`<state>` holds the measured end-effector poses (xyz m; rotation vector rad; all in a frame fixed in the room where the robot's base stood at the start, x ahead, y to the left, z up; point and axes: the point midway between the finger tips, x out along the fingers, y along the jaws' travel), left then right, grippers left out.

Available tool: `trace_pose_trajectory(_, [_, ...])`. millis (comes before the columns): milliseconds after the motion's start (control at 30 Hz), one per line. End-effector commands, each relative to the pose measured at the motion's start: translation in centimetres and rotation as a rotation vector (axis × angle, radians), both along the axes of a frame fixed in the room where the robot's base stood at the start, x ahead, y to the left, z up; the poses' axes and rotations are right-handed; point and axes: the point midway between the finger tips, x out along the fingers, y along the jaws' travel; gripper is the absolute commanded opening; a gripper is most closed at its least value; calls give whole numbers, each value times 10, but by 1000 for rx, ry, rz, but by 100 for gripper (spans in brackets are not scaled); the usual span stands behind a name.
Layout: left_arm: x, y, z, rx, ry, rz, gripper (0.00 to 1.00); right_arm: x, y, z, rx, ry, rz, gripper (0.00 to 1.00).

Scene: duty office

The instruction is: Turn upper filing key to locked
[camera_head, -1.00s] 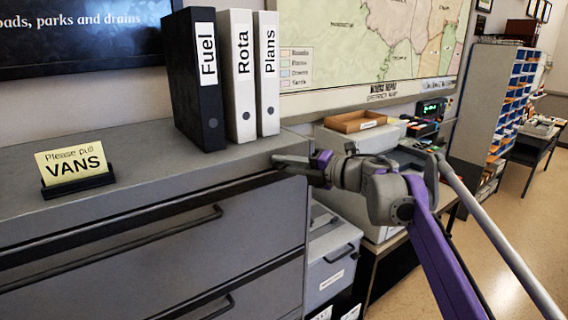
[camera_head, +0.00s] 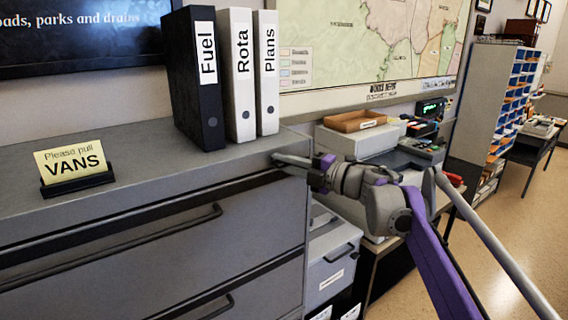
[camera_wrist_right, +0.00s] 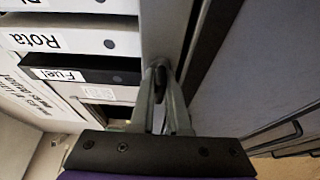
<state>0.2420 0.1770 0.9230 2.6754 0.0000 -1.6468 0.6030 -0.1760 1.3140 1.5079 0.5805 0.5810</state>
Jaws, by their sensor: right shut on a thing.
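The grey filing cabinet (camera_head: 130,250) fills the left of the head view, with long dark handles on its drawers. My right gripper (camera_head: 277,158) reaches in from the right, its tips at the top right corner of the cabinet's front. In the right wrist view my right gripper (camera_wrist_right: 161,78) has its fingers closed together at the narrow cabinet front edge, just below the top. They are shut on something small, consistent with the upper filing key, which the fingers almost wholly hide. I cannot read the key's angle. My left gripper is not in view.
A black Fuel binder (camera_head: 194,80), white Rota (camera_head: 236,80) and Plans (camera_head: 267,90) binders stand on the cabinet top near the gripper. A yellow VANS sign (camera_head: 72,162) stands at left. A printer (camera_head: 360,142) and wooden tray (camera_head: 354,121) are beyond the arm.

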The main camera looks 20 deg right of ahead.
Motion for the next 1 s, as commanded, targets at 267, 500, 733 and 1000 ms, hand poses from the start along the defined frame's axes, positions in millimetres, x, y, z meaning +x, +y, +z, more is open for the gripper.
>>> trace_pose_trajectory(267, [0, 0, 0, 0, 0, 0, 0, 0, 0, 0, 1, 0, -1, 44])
trace_pose_trajectory(500, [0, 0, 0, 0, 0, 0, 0, 0, 0, 0, 0, 0, 0, 44])
trace_pose_trajectory(733, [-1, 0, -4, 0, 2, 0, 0, -18, -17, -1, -1, 1, -4, 44])
trace_pose_trajectory(1000, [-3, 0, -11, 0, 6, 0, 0, -58, -54, -1, -1, 0, -5, 44])
